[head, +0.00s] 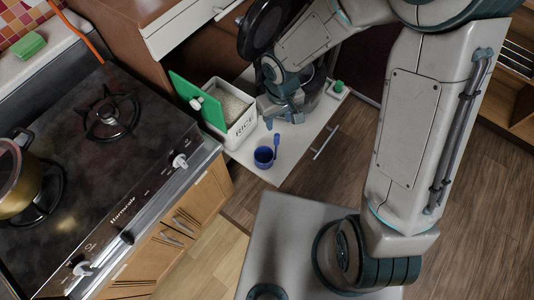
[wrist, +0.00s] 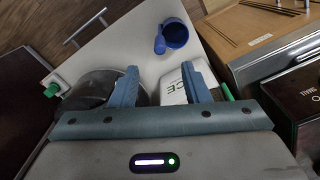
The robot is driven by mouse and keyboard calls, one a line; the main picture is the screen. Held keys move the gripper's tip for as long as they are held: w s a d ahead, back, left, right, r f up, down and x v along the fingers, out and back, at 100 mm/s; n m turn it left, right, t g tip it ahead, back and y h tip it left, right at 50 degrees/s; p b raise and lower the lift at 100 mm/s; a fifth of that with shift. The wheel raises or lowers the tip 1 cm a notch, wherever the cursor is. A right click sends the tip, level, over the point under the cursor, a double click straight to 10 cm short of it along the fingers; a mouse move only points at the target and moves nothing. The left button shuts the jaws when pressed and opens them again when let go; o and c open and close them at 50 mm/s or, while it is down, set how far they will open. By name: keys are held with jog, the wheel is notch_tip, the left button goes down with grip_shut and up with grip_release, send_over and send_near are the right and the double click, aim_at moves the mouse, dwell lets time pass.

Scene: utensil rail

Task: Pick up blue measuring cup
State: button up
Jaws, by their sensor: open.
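The blue measuring cup (head: 264,157) stands on a white pull-out surface, near its front corner, with its handle pointing up and to the right in the head view. In the wrist view the cup (wrist: 175,34) is at the top centre, its handle toward the lower left. My gripper (head: 283,116) hangs behind the cup, close to the rice container. In the wrist view my gripper (wrist: 160,80) has its two fingers spread apart with nothing between them. The cup lies beyond the fingertips, apart from them.
A white rice container (head: 232,110) with an open green lid (head: 197,98) stands left of my gripper. A pot-like vessel (wrist: 92,88) with a green-topped item (wrist: 51,90) sits on the other side. The white surface (head: 250,167) is clear around the cup. A stove (head: 110,170) is at left.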

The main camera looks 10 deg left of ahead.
aim_at(277, 135)
notch_tip(277, 135, down, 7)
jog(key=shift+f+b, duration=0.2)
jog(key=shift+b, duration=0.15)
jog(key=shift+w+a+f, duration=0.1)
jog(key=shift+f, duration=1.2)
jog(key=shift+w+a+f, duration=0.1)
jog(key=shift+f, duration=1.2)
grip_shut()
